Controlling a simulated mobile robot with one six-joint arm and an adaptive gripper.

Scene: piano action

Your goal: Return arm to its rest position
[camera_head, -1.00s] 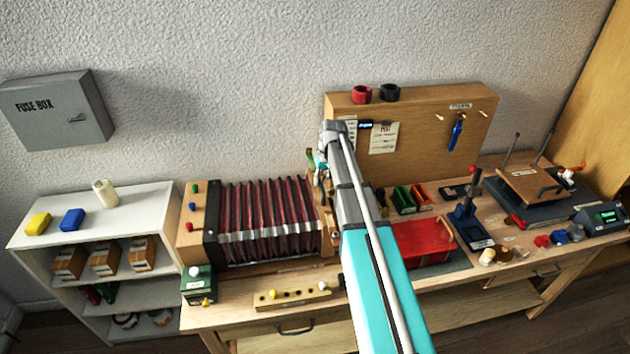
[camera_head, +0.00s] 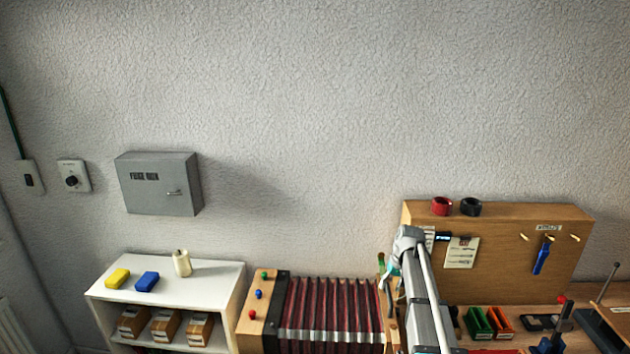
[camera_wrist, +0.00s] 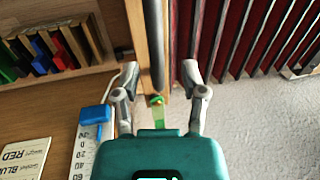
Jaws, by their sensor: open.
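My arm (camera_head: 424,300) reaches up from the lower edge in the head view, in front of the right end of the bellows. My gripper (camera_wrist: 158,88) shows in the wrist view with its two fingers spread apart and nothing held between them. Past the fingers is a wooden upright with a dark rod. A small green and orange item (camera_wrist: 157,112) shows between the fingers, lower than their tips; whether it touches them I cannot tell. In the head view the fingers are mostly hidden behind my arm.
The dark red bellows (camera_head: 330,305) stands left of my arm. A wooden pegboard (camera_head: 490,275) with red and black rolls on top is behind it to the right. A white shelf (camera_head: 205,285) and a grey fuse box (camera_head: 158,185) are at the left. The wall above is bare.

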